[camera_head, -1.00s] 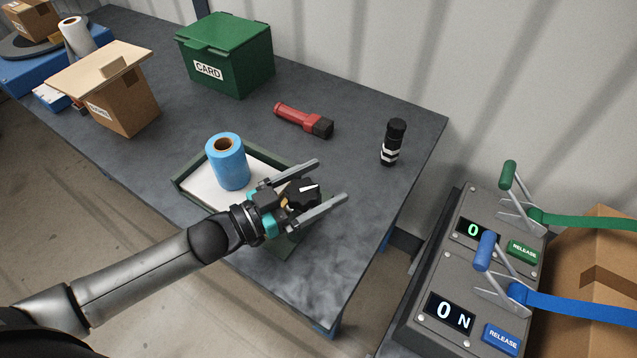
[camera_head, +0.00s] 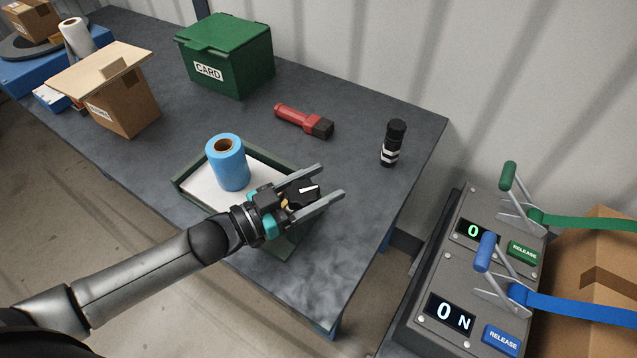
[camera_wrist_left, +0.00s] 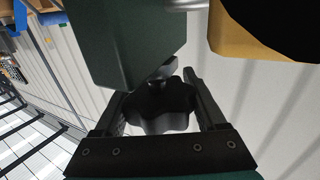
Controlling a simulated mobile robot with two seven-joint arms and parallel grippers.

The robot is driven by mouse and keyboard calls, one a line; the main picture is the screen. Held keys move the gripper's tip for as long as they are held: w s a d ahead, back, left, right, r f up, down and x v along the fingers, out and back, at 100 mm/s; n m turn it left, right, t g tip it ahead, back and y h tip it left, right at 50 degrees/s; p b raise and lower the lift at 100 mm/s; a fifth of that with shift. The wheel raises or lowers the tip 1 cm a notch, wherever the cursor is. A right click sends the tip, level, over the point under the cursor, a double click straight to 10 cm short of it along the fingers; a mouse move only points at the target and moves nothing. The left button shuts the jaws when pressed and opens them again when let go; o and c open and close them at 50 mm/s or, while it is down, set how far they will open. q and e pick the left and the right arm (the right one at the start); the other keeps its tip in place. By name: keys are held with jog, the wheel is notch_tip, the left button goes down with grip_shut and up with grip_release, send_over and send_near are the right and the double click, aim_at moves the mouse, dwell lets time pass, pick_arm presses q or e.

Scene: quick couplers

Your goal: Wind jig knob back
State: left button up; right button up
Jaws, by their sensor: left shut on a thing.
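The jig is a dark green frame (camera_head: 181,181) with a white plate (camera_head: 203,188), on the grey table. A black knob (camera_head: 303,192) with a white pointer mark sits at its near right side. In the left wrist view the knob (camera_wrist_left: 160,110) is black and lobed, on a stem beside a dark green block (camera_wrist_left: 125,40). My left gripper (camera_head: 330,181) is shut on the knob, one finger on each side. The jig part behind my gripper is hidden. My right gripper is not in view.
A blue roll (camera_head: 229,165) stands on the plate, close to my left gripper. A lever console (camera_head: 470,275) is at right.

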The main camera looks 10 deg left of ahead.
pick_arm(q)
jog(key=shift+w+a+r+n+t+y+p, duration=0.1)
jog(key=shift+n+t+y+p, duration=0.7)
jog(key=shift+y+p, duration=0.2)
jog(key=shift+w+a+n+t+y+p, duration=0.1)
jog(key=shift+n+t+y+p, duration=0.25)
jog(key=shift+n+y+p, duration=0.2)
jog(key=shift+w+a+n+t+y+p, duration=0.1)
jog(key=shift+n+t+y+p, duration=0.3)
jog(key=shift+y, duration=0.25)
jog(key=n+y, duration=0.1)
jog(key=n+t+y+p, duration=0.1)
jog(key=shift+a+y, duration=0.3)
jog(key=shift+y, duration=0.1)
jog(key=shift+w+a+n+t+y+p, duration=0.15)
jog(key=shift+n+t+y+p, duration=0.1)
jog(key=shift+n+y, duration=0.4)
jog(key=shift+a+n+t+y+p, duration=0.2)
jog(key=shift+n+y+p, duration=0.1)
jog(key=shift+y, duration=0.95)
jog(key=o, duration=1.3)
jog(key=s, duration=0.5)
jog(key=s+a, duration=0.1)
jog(key=s, duration=0.4)
jog(key=s+p, duration=0.1)
jog(key=s, duration=0.4)
jog(key=shift+a, duration=0.35)
